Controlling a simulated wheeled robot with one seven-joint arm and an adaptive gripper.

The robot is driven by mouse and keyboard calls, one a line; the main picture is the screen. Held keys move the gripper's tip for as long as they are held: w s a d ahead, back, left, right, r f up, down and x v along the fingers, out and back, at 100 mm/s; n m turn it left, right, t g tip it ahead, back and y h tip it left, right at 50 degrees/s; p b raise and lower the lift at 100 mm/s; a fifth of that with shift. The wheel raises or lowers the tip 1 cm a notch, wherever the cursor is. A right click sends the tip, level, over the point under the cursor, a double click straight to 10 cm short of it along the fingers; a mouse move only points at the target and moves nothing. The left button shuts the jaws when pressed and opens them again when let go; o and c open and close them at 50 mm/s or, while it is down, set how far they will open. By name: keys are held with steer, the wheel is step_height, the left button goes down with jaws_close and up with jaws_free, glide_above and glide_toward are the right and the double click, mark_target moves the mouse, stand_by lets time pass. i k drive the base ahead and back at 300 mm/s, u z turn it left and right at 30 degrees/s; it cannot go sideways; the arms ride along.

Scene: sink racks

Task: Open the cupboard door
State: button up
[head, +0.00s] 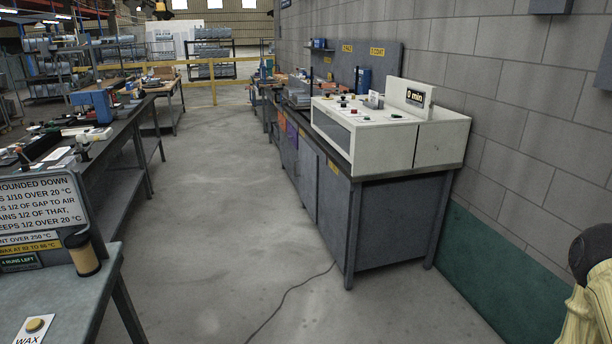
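A grey workbench with a dark top (372,172) stands along the right wall. Its long front, facing the aisle, has grey cupboard door panels (334,212), seen at a steep slant. They look shut, though the slant makes small gaps hard to tell. A small yellow label (333,168) is at the top of the near panel. No handle can be made out clearly. My gripper is not in view. Only a cream and black part, probably of my arm, shows at the lower right edge, well apart from the bench.
A white machine (390,130) reading "0 min" sits on the bench. A dark cable (290,292) lies on the floor in front of it. The aisle (215,200) is clear.

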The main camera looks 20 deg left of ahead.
mark_target(308, 159)
steer(key=u, duration=0.25)
steer(key=i, duration=0.75)
steer(key=u, duration=0.95)
steer(key=i, duration=1.65)
steer(key=u, duration=0.5)
steer(key=i, duration=1.65)
steer(key=z, duration=0.45)
steer(key=i, duration=1.9)
steer(key=z, duration=0.55)
